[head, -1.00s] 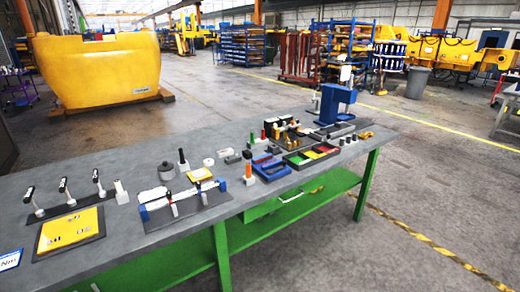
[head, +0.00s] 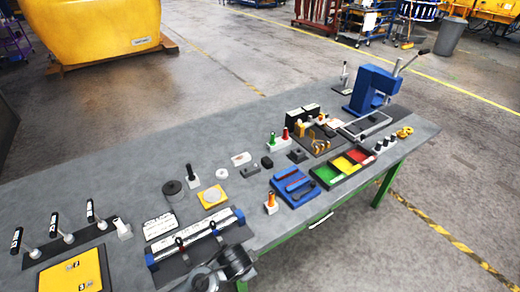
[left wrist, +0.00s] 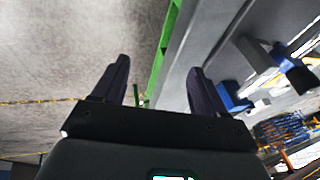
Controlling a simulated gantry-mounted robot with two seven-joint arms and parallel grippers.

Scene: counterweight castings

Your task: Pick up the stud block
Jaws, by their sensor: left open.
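I cannot say for certain which piece is the stud block. A small dark grey block (head: 250,169) with a raised middle lies on the bench in the head view, beside a plain black block (head: 267,162). A white block with an orange pin (head: 271,203) stands near the front edge. My left gripper (left wrist: 158,68) is open and empty in the left wrist view, its two dark fingers apart, with floor and the bench side beyond. A dark part of my arm (head: 232,264) shows low in the head view. My right gripper is not visible.
The grey bench (head: 330,215) holds a clamp fixture (head: 195,243), a blue tray (head: 296,187), a red, yellow and green bin tray (head: 343,168) and a blue press (head: 370,88). A yellow plate (head: 72,274) lies at left. The bench's back strip is mostly clear.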

